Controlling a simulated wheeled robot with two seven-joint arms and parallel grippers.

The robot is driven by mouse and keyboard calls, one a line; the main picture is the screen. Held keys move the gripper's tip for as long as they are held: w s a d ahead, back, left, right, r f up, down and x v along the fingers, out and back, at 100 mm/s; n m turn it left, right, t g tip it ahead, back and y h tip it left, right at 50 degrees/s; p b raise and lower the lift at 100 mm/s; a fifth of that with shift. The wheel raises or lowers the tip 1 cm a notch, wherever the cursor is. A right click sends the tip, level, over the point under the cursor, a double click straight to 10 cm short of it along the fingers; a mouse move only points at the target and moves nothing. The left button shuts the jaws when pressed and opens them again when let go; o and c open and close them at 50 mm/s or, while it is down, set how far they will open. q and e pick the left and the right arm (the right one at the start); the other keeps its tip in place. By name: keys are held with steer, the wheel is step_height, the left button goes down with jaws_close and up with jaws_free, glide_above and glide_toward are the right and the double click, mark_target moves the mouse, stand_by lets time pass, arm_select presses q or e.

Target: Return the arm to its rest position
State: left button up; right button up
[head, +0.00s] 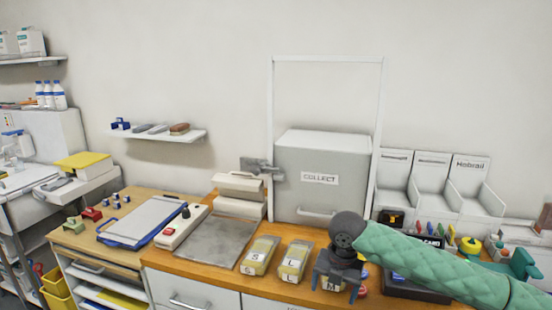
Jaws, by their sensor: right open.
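My right arm (430,262) in a green quilted sleeve reaches in from the right over the wooden counter. My right gripper (337,288) points down in front of the grey COLLECT box. It is open, with its fingers over a pack labelled M (331,286). The gripper hides much of that pack, and I cannot tell whether the fingers touch it. Packs labelled S (260,255) and L (294,261) lie in a row to its left. My left gripper is not in view.
The COLLECT box (322,170) stands behind the gripper inside a white frame (326,59). A grey metal plate (208,240) and a blue-edged clipboard (152,221) lie left. Labelled white bins (428,178) and a dark tray (414,289) with small items crowd the right.

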steer(key=s+a+f+m+t+y, duration=0.2)
steer(key=s+a+f+m+y, duration=0.2)
steer(key=s+a+f+m, duration=0.7)
steer(key=s+d+f+m+h, duration=0.2)
steer(key=s+d+f+m, duration=0.2)
steer(key=s+d+m, duration=0.25)
steer(key=s+d+f+m+t+h, duration=0.1)
steer(key=s+d+f+m, duration=0.4)
steer(key=s, duration=0.3)
steer(key=s+d+f+m+h, duration=0.2)
steer(key=s+d+m, duration=0.4)
steer(key=s+m, duration=0.1)
steer(key=s+a+f+g, duration=0.1)
steer(key=s+a+f, duration=0.1)
steer(key=f, duration=1.6)
steer(key=s+a+f+g, duration=0.1)
steer(key=s+a+f, duration=0.1)
steer(key=f, duration=1.7)
steer(key=shift+s+y, duration=0.15)
steer(key=shift+y, duration=0.25)
steer(key=shift+f, duration=0.1)
